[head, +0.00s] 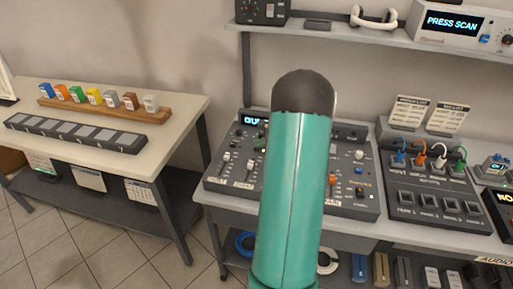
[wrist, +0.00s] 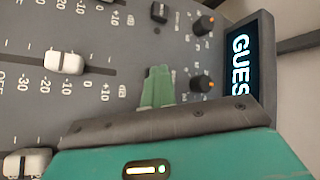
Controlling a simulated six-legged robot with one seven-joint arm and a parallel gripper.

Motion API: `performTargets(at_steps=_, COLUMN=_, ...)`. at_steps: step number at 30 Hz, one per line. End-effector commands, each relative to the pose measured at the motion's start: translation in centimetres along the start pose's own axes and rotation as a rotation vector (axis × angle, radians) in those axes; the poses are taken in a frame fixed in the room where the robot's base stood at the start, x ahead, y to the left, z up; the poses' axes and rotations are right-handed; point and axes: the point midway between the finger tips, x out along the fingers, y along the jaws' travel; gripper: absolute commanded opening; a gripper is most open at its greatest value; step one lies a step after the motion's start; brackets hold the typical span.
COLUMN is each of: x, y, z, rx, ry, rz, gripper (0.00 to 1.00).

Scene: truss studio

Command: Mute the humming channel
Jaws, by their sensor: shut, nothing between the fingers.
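The grey mixing desk (head: 228,172) stands on the middle bench, its middle hidden behind my teal arm. White fader caps (wrist: 65,62) show at left. The lit display (wrist: 240,65) reads "GUES", the rest cut off. No lit mute mark is clear.
A side table (head: 178,110) at left carries coloured blocks on a wooden rack (head: 105,112). Right of the desk is a box with coloured cables (head: 430,190). A shelf above holds a "PRESS SCAN" unit (head: 455,24). Tiled floor (head: 130,265) is open at lower left.

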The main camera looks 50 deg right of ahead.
Motion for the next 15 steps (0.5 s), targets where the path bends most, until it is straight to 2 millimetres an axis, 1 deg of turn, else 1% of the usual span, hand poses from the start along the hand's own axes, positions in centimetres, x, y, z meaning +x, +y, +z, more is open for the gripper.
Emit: performTargets(at_steps=15, x=-0.68, y=-0.42, z=0.46, rx=0.000, ry=0.001, rz=0.001, gripper=0.00)
